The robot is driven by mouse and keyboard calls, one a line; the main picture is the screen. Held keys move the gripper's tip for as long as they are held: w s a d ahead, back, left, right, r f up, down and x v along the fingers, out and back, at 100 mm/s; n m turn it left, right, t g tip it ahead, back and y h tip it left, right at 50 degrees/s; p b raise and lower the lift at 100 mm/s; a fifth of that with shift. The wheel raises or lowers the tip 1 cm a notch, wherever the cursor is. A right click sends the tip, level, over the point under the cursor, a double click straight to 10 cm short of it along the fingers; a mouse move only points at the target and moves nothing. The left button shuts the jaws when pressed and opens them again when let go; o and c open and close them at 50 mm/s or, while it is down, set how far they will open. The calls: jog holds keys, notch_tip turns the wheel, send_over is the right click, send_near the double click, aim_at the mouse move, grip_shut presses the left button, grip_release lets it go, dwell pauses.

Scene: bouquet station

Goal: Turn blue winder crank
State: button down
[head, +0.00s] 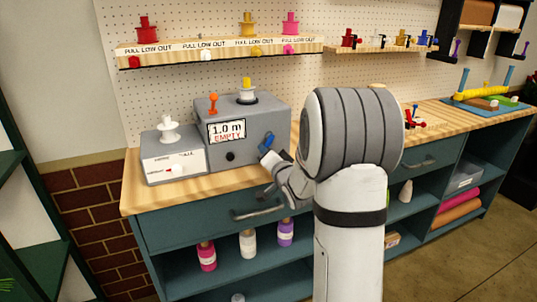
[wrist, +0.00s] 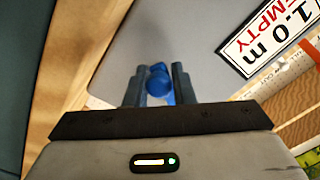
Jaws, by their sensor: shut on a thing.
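The grey winder box (head: 250,150) stands on the wooden counter, with a white sign reading "1.0 m EMPTY" (head: 226,131) on its front. The sign also shows at the upper right of the wrist view (wrist: 280,35). The blue crank (head: 267,142) is at the right of the box front. In the wrist view, its blue handle (wrist: 158,82) sits between my two fingers. My gripper (head: 273,157) is shut on the crank handle. In the head view my arm hides part of the counter to the right, and the fingertips are small.
A smaller grey box (head: 174,158) with a white spool stands to the left. A shelf (head: 220,50) with coloured spools hangs above. A drawer handle (head: 258,212) juts out below the counter.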

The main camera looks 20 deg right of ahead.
jog(key=shift+d+r, duration=0.1)
jog(key=c, duration=1.3)
grip_release()
jog(key=shift+o, duration=0.2)
jog(key=s, duration=0.7)
jog(key=shift+s, duration=0.4)
jog(key=shift+d, duration=0.15)
